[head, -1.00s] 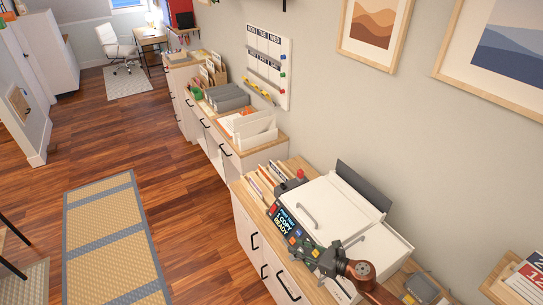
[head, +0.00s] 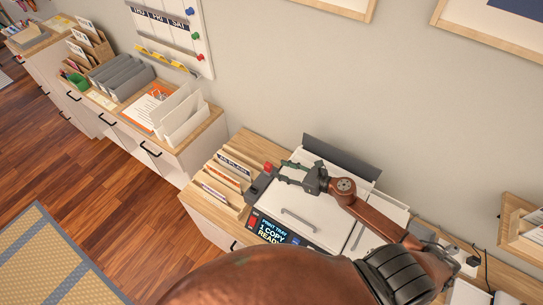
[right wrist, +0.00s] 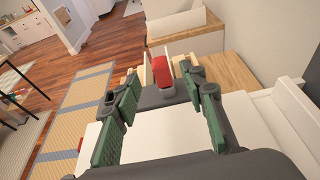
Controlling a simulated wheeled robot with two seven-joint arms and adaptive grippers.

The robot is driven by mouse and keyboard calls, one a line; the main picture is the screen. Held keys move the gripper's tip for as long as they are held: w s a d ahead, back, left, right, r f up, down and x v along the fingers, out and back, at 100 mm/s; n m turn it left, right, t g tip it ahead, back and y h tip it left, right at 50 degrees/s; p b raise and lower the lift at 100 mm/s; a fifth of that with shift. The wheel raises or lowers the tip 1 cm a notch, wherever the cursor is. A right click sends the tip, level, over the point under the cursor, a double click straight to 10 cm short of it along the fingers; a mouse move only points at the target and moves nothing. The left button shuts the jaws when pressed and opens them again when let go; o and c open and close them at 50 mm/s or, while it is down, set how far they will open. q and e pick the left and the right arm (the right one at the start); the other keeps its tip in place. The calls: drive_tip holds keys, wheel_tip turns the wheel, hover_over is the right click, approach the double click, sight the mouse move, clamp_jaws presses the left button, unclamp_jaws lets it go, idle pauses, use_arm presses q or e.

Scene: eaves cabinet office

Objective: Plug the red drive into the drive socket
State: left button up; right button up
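The red drive (head: 268,167) stands upright at a dark grey block, the drive socket (head: 260,186), at the left end of the white copier. In the right wrist view the drive (right wrist: 161,72) rises from the dark block, with a small pale part at its foot; I cannot tell how deep it sits. My right gripper (head: 290,172) is over the copier's left part, just right of the drive. Its green-padded fingers are spread wide, and the drive appears between and beyond the tips, with no contact visible. My left gripper is not in view.
The white copier (head: 305,207) with its lit display (head: 270,231) lies under my right arm. A wooden file holder (head: 228,176) stands left of the socket. The raised dark copier flap (head: 340,157) is behind the gripper. The wall is close behind.

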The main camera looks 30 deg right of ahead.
sight(271, 166)
drive_tip(key=shift+p+x, duration=0.6)
drive_tip(key=shift+x, duration=1)
drive_tip(key=p+x, duration=0.1)
drive_tip(key=x, duration=0.2)
drive_tip(key=shift+w+a+p, duration=0.1)
drive_tip(key=shift+w+p, duration=0.1)
drive_tip(key=shift+p, duration=0.1)
drive_tip(key=shift+w+a+f, duration=0.15)
drive_tip(key=shift+w+f, duration=0.1)
drive_tip(key=shift+a, duration=0.1)
drive_tip(key=c, duration=0.7)
clamp_jaws()
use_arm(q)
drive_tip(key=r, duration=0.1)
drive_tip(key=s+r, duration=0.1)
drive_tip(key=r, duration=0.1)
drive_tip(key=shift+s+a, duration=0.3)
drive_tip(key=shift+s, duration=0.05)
use_arm(e)
drive_tip(key=shift+r, duration=0.1)
